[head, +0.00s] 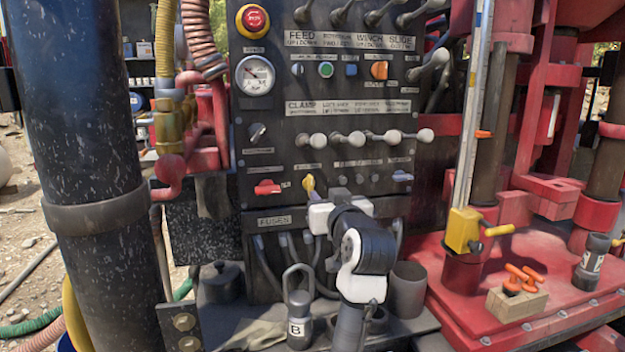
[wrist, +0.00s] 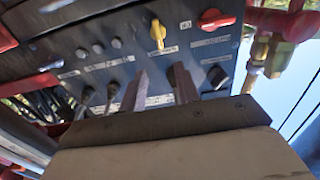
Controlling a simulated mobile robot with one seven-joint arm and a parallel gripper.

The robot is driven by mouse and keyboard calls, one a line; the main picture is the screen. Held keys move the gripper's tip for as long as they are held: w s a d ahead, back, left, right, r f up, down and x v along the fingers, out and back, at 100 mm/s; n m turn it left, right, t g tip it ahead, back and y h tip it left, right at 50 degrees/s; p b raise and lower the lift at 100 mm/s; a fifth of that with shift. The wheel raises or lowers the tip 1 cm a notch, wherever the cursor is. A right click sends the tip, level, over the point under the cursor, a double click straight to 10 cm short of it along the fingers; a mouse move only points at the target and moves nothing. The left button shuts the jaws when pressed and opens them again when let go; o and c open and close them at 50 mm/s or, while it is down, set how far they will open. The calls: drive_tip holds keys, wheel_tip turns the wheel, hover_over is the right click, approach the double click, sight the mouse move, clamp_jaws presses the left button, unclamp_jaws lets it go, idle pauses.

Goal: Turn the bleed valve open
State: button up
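A yellow knob (head: 308,183) with an upright handle sits on the lower row of the dark control panel. A red knob (head: 267,187) with its handle lying sideways is just left of it. The labels are too small to read, so I cannot tell which is the bleed valve. In the wrist view, the yellow knob (wrist: 157,33) is beyond my fingertips and the red knob (wrist: 215,18) is to its right. My gripper (wrist: 158,82) is open and empty, its two fingers apart and not touching either knob. In the head view, my gripper (head: 318,205) is just below the yellow knob.
The control panel (head: 285,120) carries a row of white-knobbed levers (head: 350,137), a gauge (head: 255,75) and a red stop button (head: 252,18). Below are a shackle (head: 299,300) and a cup (head: 406,290). A thick dark pipe (head: 85,150) stands left; red machinery (head: 540,270) stands right.

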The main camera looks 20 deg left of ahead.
sight(312, 180)
drive_tip(key=p+x, duration=0.2)
drive_tip(key=x, duration=0.9)
drive_tip(key=shift+w+a+p, duration=0.15)
drive_tip(key=shift+a+p, duration=0.05)
drive_tip(key=shift+p, duration=0.15)
clamp_jaws()
